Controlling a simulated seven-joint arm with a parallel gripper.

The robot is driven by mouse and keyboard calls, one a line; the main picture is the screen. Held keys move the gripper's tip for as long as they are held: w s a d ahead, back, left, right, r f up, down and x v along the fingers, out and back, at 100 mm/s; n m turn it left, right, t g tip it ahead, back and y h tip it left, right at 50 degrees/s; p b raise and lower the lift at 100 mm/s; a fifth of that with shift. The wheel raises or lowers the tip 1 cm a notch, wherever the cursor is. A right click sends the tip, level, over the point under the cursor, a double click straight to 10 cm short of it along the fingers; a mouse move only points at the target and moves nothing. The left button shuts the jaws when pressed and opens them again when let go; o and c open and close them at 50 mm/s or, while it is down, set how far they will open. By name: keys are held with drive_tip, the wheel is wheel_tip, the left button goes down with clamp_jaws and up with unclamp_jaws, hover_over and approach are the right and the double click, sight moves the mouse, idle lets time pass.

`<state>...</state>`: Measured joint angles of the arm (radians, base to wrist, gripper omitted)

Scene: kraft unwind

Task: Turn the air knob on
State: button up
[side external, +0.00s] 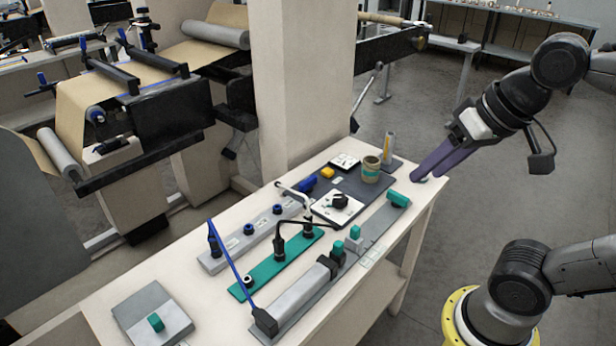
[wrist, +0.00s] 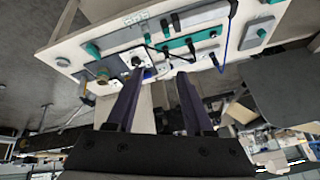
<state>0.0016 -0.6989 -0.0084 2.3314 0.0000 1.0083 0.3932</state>
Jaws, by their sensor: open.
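A black knob (side external: 340,201) sits on a white square plate (side external: 330,214) on the dark panel of the bench. It is probably the air knob, but I cannot read its label. The knob also shows in the wrist view (wrist: 136,61), just beyond the left fingertip. My gripper (side external: 422,177) is open and empty, with its purple fingers pointing down-left near the bench's far right corner. It is apart from the knob. In the wrist view the fingers (wrist: 161,73) are spread with nothing between them. I cannot tell which way the knob is turned.
A teal cylinder (side external: 398,199) lies at the bench's right edge. Teal and grey strips with fittings and a blue cable fill the front. A pillar (side external: 302,80) stands behind.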

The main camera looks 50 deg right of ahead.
drive_tip(key=w+r+m, duration=0.4)
drive_tip(key=w+r, duration=0.2)
drive_tip(key=w, duration=0.1)
drive_tip(key=m+g, duration=0.6)
drive_tip(key=m, duration=0.3)
hover_over(308, 180)
wheel_tip(308, 180, down, 20)
wheel_tip(308, 180, down, 14)
drive_tip(key=shift+r, duration=0.2)
clamp_jaws()
